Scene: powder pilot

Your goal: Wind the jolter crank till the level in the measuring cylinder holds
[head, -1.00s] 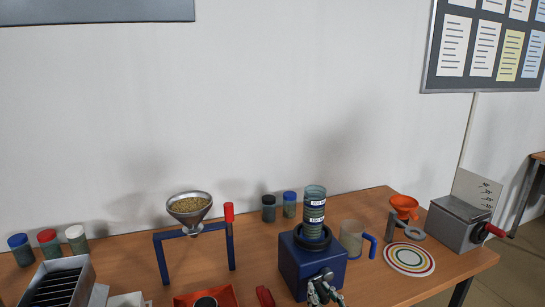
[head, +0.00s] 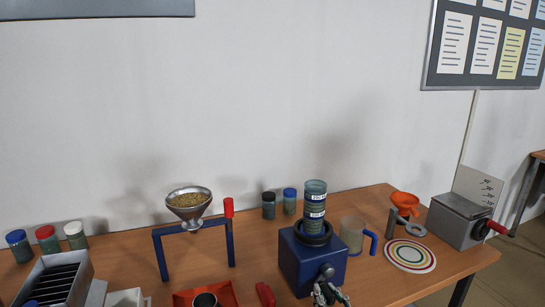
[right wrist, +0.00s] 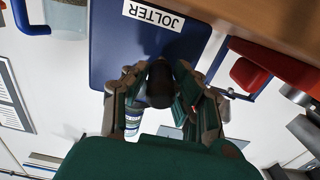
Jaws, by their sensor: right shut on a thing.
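The jolter is a dark blue box (head: 312,262) near the table's front edge, and its JOLTER label shows in the right wrist view (right wrist: 153,17). The measuring cylinder (head: 315,205) stands upright in the dark ring on top, with white labels and dark green contents; the exact level is too small to read. The crank hub (head: 326,271) is on the jolter's front face. My right gripper (head: 328,293) is in front of it, shut on the dark crank knob (right wrist: 160,85), with a finger on each side. My left gripper is out of view.
A clear jug (head: 352,236) with a blue handle stands close right of the jolter. A red object (head: 265,294) lies to its left.

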